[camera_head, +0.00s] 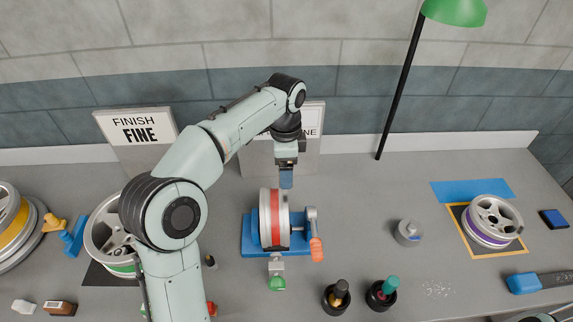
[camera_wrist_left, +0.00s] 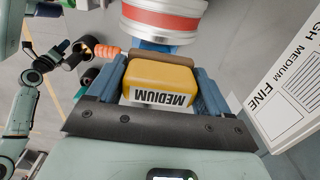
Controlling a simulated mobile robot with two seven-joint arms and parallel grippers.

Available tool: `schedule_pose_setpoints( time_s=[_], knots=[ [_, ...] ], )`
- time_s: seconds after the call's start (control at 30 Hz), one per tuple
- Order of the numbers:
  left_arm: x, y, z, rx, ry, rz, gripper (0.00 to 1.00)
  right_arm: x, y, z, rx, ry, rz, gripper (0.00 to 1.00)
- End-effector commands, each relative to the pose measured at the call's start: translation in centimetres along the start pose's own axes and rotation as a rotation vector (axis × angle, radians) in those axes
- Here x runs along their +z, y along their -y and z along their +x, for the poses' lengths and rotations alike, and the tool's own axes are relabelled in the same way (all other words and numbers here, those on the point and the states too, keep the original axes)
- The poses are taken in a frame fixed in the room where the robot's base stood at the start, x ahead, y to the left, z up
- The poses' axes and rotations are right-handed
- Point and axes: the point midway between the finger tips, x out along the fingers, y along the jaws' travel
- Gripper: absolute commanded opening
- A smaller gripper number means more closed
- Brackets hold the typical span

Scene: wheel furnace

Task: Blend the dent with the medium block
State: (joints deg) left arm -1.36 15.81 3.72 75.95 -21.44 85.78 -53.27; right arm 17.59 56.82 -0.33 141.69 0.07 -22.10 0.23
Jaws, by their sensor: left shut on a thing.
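My left gripper (camera_wrist_left: 160,85) is shut on a yellow block with a brown pad along its far edge, the medium block (camera_wrist_left: 160,80); its label reads MEDIUM. In the head view the left gripper (camera_head: 286,178) hangs just behind the wheel with the red band (camera_head: 265,220), which stands upright on a blue crank stand (camera_head: 249,240). The wheel also shows in the wrist view (camera_wrist_left: 165,22), beyond the block and seemingly apart from it. I cannot make out a dent. My right arm shows small at the left of the wrist view; its fingers are unclear.
A FINISH FINE sign (camera_head: 138,130) and a card partly behind my arm stand at the wall. Two dark bottles (camera_head: 336,298) (camera_head: 381,295) stand in front. A silver wheel (camera_head: 493,218) lies right, near a blue-headed tool (camera_head: 530,283). A green lamp (camera_head: 455,10) stands behind.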

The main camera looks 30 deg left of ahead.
Motion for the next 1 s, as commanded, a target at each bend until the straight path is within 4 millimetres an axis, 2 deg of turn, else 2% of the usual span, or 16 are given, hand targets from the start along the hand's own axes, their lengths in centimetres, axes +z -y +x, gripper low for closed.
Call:
schedule_pose_setpoints(
  time_s=[0.03, 0.2, 0.5, 0.7, 1.0],
  knots=[
    [0.1, -0.2, 1.1, 0.006, 0.004, 0.000, 0.55, 0.7, -0.5, 0.6, 0.003, 0.009, 0.003, 0.00],
    [0.1, -0.2, 3.2, 0.006, 0.004, -0.001, 0.55, 2.0, -1.4, 1.9, 0.008, 0.024, 0.009, 0.00],
    [0.1, -0.2, 6.3, 0.004, 0.002, -0.001, 0.55, 3.4, -2.5, 3.8, 0.014, 0.042, 0.015, 0.00],
    [0.0, -0.1, 7.7, 0.002, 0.001, -0.001, 0.55, 3.7, -2.8, 4.2, 0.016, 0.045, 0.016, 0.00],
    [0.0, -0.1, 8.1, 0.001, 0.001, -0.002, 0.55, 3.7, -2.9, 4.4, 0.016, 0.046, 0.017, 0.00]
  ],
)
